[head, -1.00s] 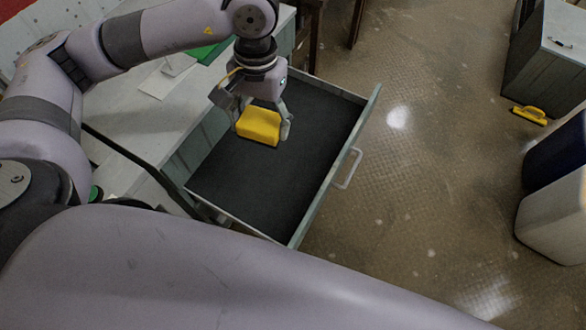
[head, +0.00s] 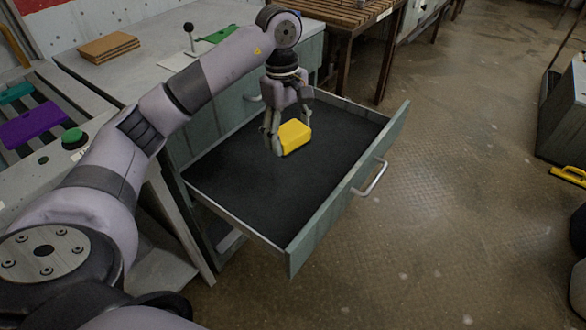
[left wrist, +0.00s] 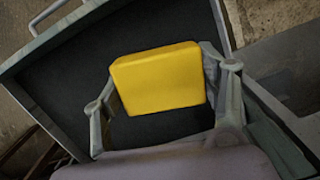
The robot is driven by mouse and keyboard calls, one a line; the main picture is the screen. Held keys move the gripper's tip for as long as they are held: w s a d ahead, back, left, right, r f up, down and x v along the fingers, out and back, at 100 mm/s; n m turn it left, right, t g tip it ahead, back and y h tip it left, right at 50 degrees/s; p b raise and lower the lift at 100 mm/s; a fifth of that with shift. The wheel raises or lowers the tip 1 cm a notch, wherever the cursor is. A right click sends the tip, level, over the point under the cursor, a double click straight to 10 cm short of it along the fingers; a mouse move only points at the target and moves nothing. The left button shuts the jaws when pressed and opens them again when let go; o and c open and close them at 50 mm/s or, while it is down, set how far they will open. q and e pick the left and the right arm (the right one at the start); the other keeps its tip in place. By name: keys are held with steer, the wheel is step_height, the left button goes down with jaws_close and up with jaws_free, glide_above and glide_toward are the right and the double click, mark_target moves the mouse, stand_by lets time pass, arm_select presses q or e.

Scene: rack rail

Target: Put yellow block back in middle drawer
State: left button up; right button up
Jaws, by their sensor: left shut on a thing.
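The yellow block (head: 295,136) is held by my left gripper (head: 288,138) over the open drawer (head: 240,180). In the left wrist view the yellow block (left wrist: 158,78) sits between the two fingers of my left gripper (left wrist: 165,100), with the dark drawer floor (left wrist: 80,70) behind it. The drawer is pulled well out, with a dark lining, a pale green front and a metal handle (head: 372,177). The block looks slightly tilted; I cannot tell whether it touches the drawer floor. The drawer appears otherwise empty. My right gripper is not in view.
A grey worktop (head: 150,70) behind the drawer carries brown boards (head: 108,47), a small lever (head: 190,40) and a green item. A rack with purple (head: 32,125) and teal pieces and a green button (head: 73,137) stands at left.

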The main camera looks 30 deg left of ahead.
arm_select(q)
steer(key=f, duration=0.1)
steer(key=a+f+n+b, duration=0.1)
steer(key=w+f+b, duration=0.1)
steer(key=shift+a+f+n, duration=0.1)
steer(key=shift+a+n, duration=0.2)
steer(key=shift+a, duration=0.1)
steer(key=shift+a+f+n, duration=0.15)
steer(key=shift+a+n, duration=0.05)
steer(key=shift+n, duration=0.1)
steer(key=shift+a+f+b, duration=0.1)
steer(key=shift+f+b, duration=0.15)
steer(key=shift+b, duration=0.05)
steer(key=b, duration=0.2)
glide_above(287, 200)
step_height(287, 200, down, 15)
steer(key=shift+s+a+r, duration=0.1)
steer(key=shift+a+r, duration=0.05)
steer(key=shift+r, duration=0.05)
step_height(287, 200, down, 4)
steer(key=shift+f+b, duration=0.2)
steer(key=shift+b, duration=0.15)
steer(key=shift+f, duration=0.25)
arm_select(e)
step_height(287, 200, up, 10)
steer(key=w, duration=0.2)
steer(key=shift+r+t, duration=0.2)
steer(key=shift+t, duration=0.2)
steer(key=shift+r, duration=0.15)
